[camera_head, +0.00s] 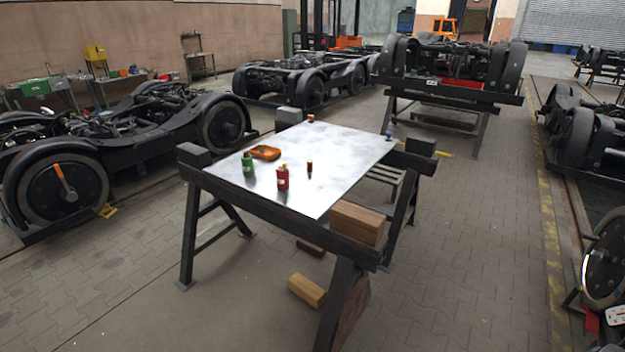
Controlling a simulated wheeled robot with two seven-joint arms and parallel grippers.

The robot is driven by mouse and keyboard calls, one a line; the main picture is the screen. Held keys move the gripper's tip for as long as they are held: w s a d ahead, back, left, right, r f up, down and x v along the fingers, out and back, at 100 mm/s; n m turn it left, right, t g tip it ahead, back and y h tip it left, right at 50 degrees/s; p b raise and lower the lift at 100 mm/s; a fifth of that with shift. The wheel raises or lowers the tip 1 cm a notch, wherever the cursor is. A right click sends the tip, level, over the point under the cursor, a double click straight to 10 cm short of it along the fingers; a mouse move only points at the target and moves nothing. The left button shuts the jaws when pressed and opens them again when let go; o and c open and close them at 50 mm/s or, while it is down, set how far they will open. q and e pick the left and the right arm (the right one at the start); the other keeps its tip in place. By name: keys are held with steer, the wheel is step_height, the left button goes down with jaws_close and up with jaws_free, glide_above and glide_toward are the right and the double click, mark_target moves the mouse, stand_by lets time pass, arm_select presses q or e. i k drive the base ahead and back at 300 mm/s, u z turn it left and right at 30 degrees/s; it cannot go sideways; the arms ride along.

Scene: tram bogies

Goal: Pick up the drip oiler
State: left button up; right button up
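A metal-topped trestle table (345,150) stands in front of me. On it are a green bottle (248,167), a red container with a yellowish top (283,179) and a small dark brown and orange item (309,168). An orange tray (265,152) lies behind the green bottle. A small red-brown item (310,118) stands at the far edge and a small blue item (388,135) at the right edge. I cannot tell which of these is the drip oiler. Neither of my grippers is in view.
Wooden blocks (357,222) sit at the table's front right corner, and another block (306,290) lies on the floor below. Bogies stand at left (110,150), behind and right. The paved floor at front left (130,290) is clear.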

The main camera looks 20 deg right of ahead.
mark_target(283, 176)
steer(key=z, duration=1.4)
steer(key=i, duration=1)
